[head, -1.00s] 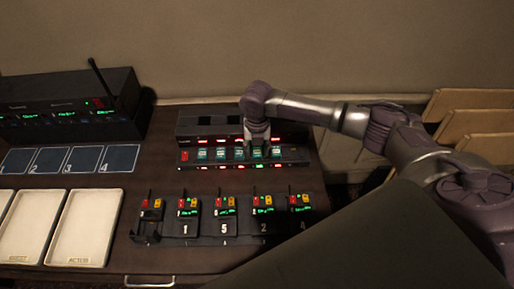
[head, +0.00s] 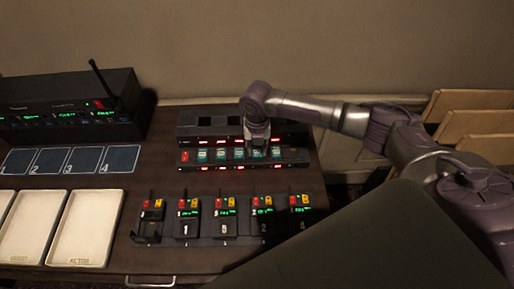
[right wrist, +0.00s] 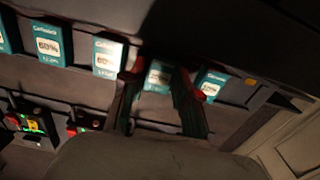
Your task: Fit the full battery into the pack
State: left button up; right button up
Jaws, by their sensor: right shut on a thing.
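A black charger (head: 290,157) stands at the back of the desk, with a row of batteries with teal and white labels in its front bays. My right gripper (head: 257,148) reaches down over the right part of this row. In the right wrist view the right gripper (right wrist: 158,78) has its fingers on both sides of one teal-labelled battery (right wrist: 158,85) and is shut on it; the battery is still in line with its neighbours. Its charge figure is too blurred to read. An open pack (head: 150,232) is at the left end of the front row. My left gripper is not in view.
Several black packs (head: 187,228) with green displays stand in the front row. White trays (head: 85,228) and numbered blue cards (head: 84,160) lie to the left. A black receiver rack with an antenna (head: 110,118) stands at the back left. Bare desk lies between rack and charger.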

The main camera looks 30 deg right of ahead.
jog(key=shift+r+p, duration=2.15)
jog(key=shift+r, duration=0.15)
